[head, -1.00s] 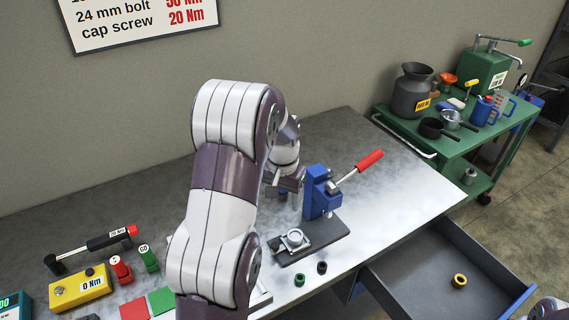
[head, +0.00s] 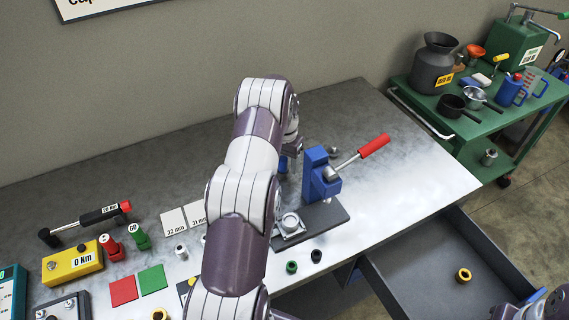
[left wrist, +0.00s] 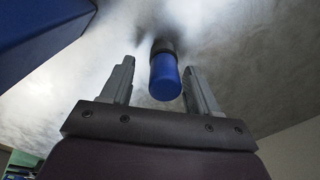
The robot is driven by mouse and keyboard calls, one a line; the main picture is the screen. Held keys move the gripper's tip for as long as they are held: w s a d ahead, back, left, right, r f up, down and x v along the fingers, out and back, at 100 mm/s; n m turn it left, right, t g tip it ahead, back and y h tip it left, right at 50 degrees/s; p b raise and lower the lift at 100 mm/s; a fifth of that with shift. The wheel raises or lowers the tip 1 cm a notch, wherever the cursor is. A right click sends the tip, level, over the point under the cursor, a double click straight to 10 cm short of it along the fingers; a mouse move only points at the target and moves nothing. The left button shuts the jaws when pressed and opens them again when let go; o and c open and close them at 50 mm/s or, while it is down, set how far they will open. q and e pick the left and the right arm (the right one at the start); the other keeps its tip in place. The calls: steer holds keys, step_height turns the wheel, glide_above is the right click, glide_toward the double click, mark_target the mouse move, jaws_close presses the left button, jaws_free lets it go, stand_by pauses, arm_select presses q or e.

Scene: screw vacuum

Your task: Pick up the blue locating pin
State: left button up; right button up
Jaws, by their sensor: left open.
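The blue locating pin (left wrist: 165,77) stands on the metal bench, with a dark collar at its far end in the left wrist view. In the head view, a small bit of blue (head: 283,164) beside the press looks like the pin, mostly hidden by my left arm. My left gripper (left wrist: 158,66) is open, with one finger on each side of the pin. A gap shows between the pin and each finger, and nothing is held. In the head view the left fingers are hidden behind my arm. My right gripper's jaws do not show.
A blue press (head: 318,174) with a red-handled lever (head: 374,146) stands close to the right of my left gripper. Green and black rings (head: 291,267) lie near the front edge. An open drawer (head: 425,275) juts out. The bench's back right is clear.

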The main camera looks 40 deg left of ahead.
arm_select(q)
steer(key=shift+s+a+f, duration=0.15)
steer(key=shift+s+a, duration=0.05)
steer(key=shift+a, duration=0.1)
steer(key=shift+w+d, duration=0.15)
jaws_close()
